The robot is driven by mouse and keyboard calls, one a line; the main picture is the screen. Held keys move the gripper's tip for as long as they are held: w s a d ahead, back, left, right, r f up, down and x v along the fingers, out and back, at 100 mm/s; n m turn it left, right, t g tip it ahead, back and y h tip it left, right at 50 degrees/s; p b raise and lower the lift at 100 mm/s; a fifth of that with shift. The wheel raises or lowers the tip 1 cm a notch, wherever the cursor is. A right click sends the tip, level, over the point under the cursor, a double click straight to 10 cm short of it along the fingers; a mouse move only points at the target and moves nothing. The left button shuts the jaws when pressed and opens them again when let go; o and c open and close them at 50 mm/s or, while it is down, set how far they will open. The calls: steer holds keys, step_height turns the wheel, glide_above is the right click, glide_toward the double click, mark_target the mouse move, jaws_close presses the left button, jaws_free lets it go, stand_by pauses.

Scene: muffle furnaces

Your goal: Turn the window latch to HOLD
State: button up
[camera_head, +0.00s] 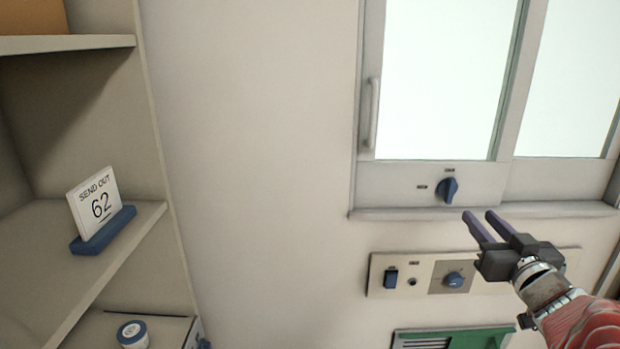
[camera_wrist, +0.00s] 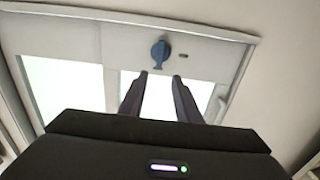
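The window latch (camera_head: 448,189) is a blue knob on the pale strip below the window panes, with small dark labels above it and to its left that are too small to read. It also shows in the wrist view (camera_wrist: 160,52), beyond the fingertips, its pointed end toward them. My gripper (camera_head: 479,216) is a little below and to the right of the latch in the head view. Its two dark fingers are apart with nothing between them, and they do not appear to touch the latch. The fingers show in the wrist view (camera_wrist: 160,76).
The window (camera_head: 440,85) has a vertical handle (camera_head: 374,112) on its left. A sill ledge (camera_head: 400,213) runs under the latch. Below is a control panel (camera_head: 376,275) with a blue knob (camera_head: 454,280). Left, a shelf (camera_head: 140,225) holds a "SEND OUT 62" sign (camera_head: 98,205).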

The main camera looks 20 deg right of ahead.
mark_target(453, 187)
stand_by(0.4)
steer(key=x, duration=1.3)
steer(key=shift+w+d, duration=0.1)
steer(key=shift+w, duration=0.2)
jaws_close()
